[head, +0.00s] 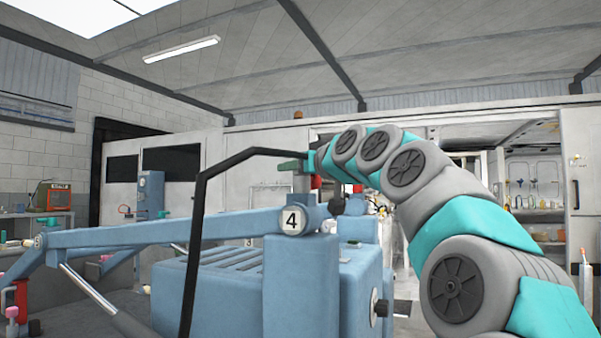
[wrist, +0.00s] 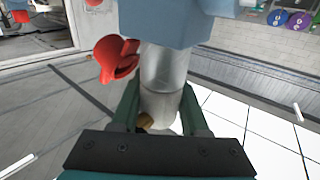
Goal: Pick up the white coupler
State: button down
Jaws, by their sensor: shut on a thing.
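The white coupler (wrist: 160,104) shows in the wrist view as a pale cylinder between the two dark green fingers of my gripper (wrist: 160,92). My gripper is shut on it, with one finger on each side. A shiny grey cylinder (wrist: 165,66) lines up with the coupler just beyond it, below a blue block (wrist: 170,24). I cannot tell whether the coupler is joined to that cylinder. In the head view my gripper (head: 292,158) is small, at the end of my arm, near the black bent bar, and the coupler cannot be made out.
A red cap-like part (wrist: 116,58) sits close to my left finger in the wrist view. In the head view a blue machine (head: 345,295) marked 4, a blue beam (head: 150,235) and a black bent bar (head: 200,220) stand close to my arm. Shelves fill the back right.

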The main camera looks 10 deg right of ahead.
jog(key=shift+r, duration=0.25)
